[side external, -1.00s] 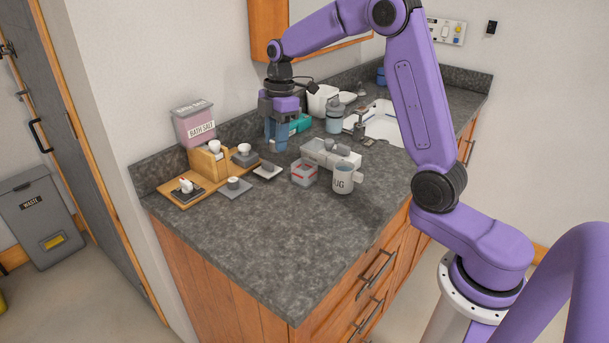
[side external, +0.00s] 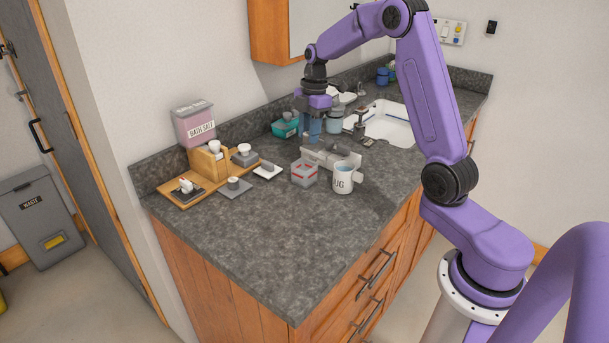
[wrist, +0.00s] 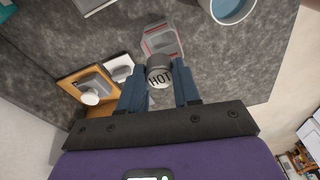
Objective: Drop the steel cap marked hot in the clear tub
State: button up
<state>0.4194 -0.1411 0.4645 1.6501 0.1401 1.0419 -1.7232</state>
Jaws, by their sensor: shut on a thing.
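The steel cap marked HOT (wrist: 159,77) is between the blue fingers of my gripper (wrist: 160,88) in the wrist view, its lettered face toward the camera. My gripper (side external: 312,134) is shut on it and is above the counter, near the back, in the side view. The clear tub (side external: 304,173) with red trim stands on the counter nearer the front, below and apart from my gripper. In the wrist view the tub (wrist: 162,40) is just beyond the cap, which covers part of its edge.
A wooden tray (side external: 187,190) with small items lies left, with a bath salt box (side external: 194,124) behind. The sink (side external: 388,122) is farther right. The front counter is clear.

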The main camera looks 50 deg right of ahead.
jog(key=shift+f, duration=0.7)
jog(key=o, duration=1.1)
jog(key=r, duration=0.5)
jog(key=d+r, duration=0.1)
jog(key=r, duration=0.5)
jog(key=d+r, duration=0.1)
jog(key=r, duration=0.5)
jog(key=shift+s+r, duration=0.15)
jog(key=shift+s, duration=0.1)
